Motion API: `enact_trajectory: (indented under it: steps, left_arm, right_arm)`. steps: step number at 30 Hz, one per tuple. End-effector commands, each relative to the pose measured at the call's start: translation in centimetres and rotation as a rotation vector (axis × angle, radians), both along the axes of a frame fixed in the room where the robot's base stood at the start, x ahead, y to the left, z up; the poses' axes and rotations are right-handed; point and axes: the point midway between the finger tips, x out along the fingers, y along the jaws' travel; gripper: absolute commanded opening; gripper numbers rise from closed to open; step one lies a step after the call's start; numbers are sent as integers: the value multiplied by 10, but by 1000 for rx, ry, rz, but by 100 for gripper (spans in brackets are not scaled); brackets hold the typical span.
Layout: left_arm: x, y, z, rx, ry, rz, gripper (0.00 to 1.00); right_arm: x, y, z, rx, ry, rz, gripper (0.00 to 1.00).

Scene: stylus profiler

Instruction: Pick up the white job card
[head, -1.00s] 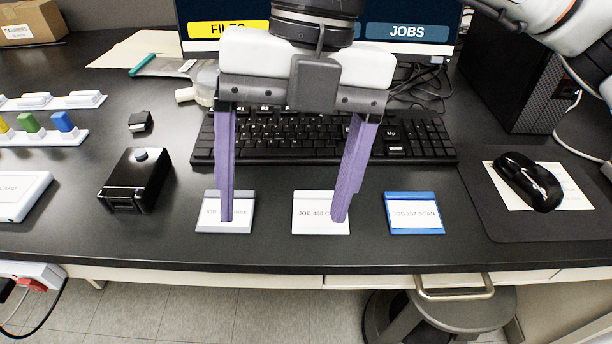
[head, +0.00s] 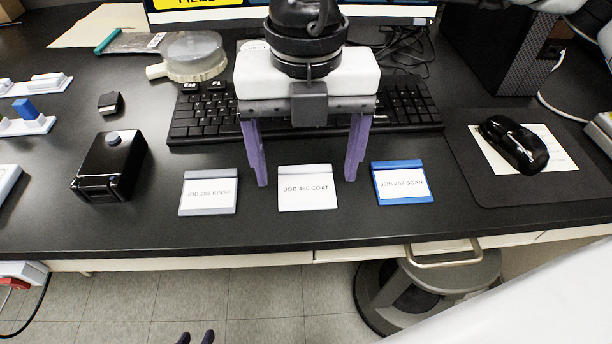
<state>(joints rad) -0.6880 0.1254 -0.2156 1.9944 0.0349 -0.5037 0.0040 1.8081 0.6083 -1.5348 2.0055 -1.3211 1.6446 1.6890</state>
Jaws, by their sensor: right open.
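The white job card (head: 308,203), labelled JOB 460 COAT, lies flat on the black bench between the grey JOB 288 RINSE card (head: 208,209) and the blue JOB 257 SCAN card (head: 404,198). My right gripper (head: 306,183) is open and empty, fingers pointing down. Its purple fingertips show on either side of the white card's back part, apart from it; their height above the bench is hard to tell. Only the purple fingertips of my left gripper (head: 195,338) show at the bottom edge, below the bench front; the rest is out of frame.
A keyboard (head: 410,108) lies behind the cards. A black box with a knob (head: 110,168) stands at left. A mouse (head: 514,144) rests on a mat at right. A round clear dish (head: 194,55) is behind. The bench in front of the cards is clear.

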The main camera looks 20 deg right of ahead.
Motion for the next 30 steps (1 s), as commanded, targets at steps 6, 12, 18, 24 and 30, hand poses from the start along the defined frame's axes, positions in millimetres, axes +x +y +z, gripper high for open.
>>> enact_trajectory:
  steps: [6, 12, 18, 24, 30]
  left_arm:
    - [-2, 1, -3, 1, 6, 1, 31]
    - [-2, 1, -3, 1, 6, 1, 31]
    - [-1, 1, -3, 2, 5, 2, 31]
    - [0, 1, -2, 2, 2, 1, 31]
    - [1, 1, 0, 1, -1, 1, 31]
  right_arm:
    - [0, 0, -9, 2, -1, 0, 80]
    - [0, 0, -8, 2, -1, 0, 67]
    - [0, 0, -8, 2, -1, 0, 37]
    - [0, 0, -8, 2, -1, 0, 37]
    - [1, 1, 13, 3, -4, -1, 37]
